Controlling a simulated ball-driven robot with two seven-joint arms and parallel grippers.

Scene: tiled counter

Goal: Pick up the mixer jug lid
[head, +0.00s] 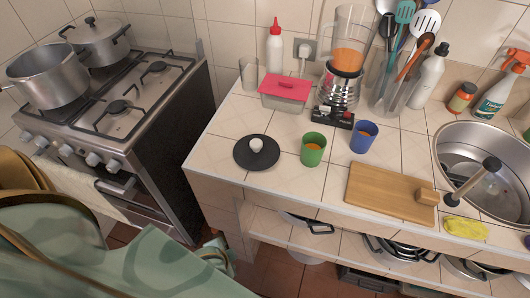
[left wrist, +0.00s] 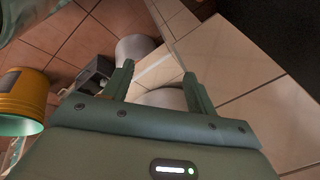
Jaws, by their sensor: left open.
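A round black lid with a white knob (head: 257,147) lies flat on the tiled counter, near its front left edge; I take it to be the mixer jug lid. The mixer jug (head: 350,35) stands on its base further back, with orange liquid inside. My left arm comes in at the lower left of the head view, in front of and below the counter. In the left wrist view my left gripper (left wrist: 158,84) is open, its two fingers apart with nothing held. I cannot make out the lid there. My right gripper is not in view.
A green cup (head: 313,150) and a blue cup (head: 363,137) stand right of the lid. A red-lidded container (head: 286,93) is behind it. A wooden board (head: 390,194) lies further right. The stove (head: 130,100) stands left, across a gap. Tiles around the lid are clear.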

